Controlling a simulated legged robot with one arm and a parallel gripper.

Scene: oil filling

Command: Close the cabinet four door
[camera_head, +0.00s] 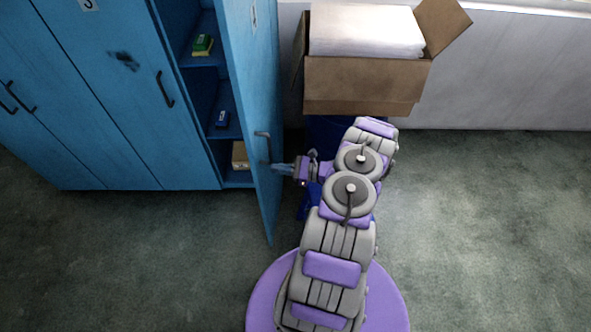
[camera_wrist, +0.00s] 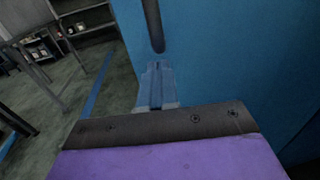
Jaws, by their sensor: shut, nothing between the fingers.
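The blue cabinet four door (camera_head: 257,110) stands open, swung outward from the right end of the blue cabinet row. It has a dark handle (camera_head: 264,142) on its outer face, which shows in the wrist view too (camera_wrist: 153,25). My gripper (camera_head: 277,168) is at the outer face of the door, just below the handle, pointing left at it. In the wrist view my gripper (camera_wrist: 156,80) is shut and empty, close in front of the blue door panel (camera_wrist: 215,60). I cannot tell whether the fingertips touch the panel.
Shelves inside the open cabinet hold a green and yellow box (camera_head: 203,45), a small blue item (camera_head: 222,118) and a brown box (camera_head: 240,155). A cardboard box (camera_head: 365,85) with white contents stands behind my arm. The floor (camera_head: 480,220) on the right is clear.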

